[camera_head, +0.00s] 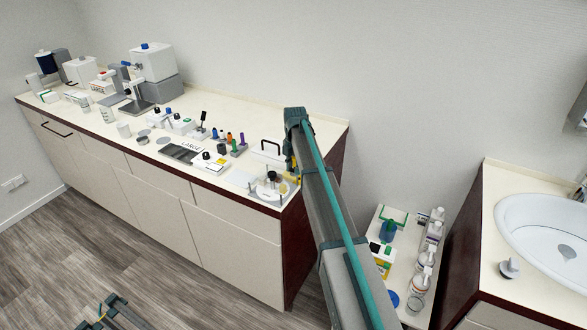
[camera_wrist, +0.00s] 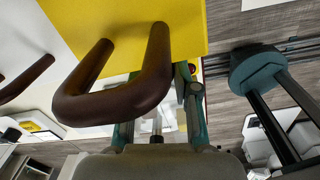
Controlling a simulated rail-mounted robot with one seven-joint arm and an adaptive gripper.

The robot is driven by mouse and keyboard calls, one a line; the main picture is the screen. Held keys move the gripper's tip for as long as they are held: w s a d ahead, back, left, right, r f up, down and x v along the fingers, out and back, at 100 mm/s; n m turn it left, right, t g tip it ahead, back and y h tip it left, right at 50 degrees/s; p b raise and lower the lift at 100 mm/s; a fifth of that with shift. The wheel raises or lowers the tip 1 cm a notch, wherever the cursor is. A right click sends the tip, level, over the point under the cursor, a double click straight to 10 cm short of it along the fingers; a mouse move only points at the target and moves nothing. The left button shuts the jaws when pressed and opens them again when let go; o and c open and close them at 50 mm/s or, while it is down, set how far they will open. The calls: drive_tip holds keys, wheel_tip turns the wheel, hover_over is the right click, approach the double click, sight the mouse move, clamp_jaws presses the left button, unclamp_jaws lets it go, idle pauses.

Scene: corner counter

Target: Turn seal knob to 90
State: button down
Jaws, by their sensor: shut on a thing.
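A low round device (camera_head: 262,190) with thin posts stands at the counter's near right corner in the head view. A dark knob (camera_head: 271,175) is on top of it; I cannot tell if it is the seal knob, and no angle mark is readable. My gripper (camera_head: 293,172) hangs at the end of my arm just right of this device. In the wrist view, my gripper's teal fingers (camera_wrist: 158,122) are partly hidden behind a brown U-shaped handle (camera_wrist: 115,98) on a yellow surface (camera_wrist: 125,22). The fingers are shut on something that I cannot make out.
A white box (camera_head: 266,158) with a dark handle stands just behind the round device. A white box with a black knob (camera_head: 210,162) and several small coloured items are to its left. The counter's right edge (camera_head: 330,150) is close to my arm. A sink (camera_head: 550,230) is at right.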

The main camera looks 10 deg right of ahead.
drive_tip(key=shift+m+b, duration=0.65)
drive_tip(key=shift+m, duration=1.65)
drive_tip(key=c, duration=0.9)
unclamp_jaws()
drive_tip(key=shift+o, duration=0.2)
drive_tip(key=shift+n, duration=0.3)
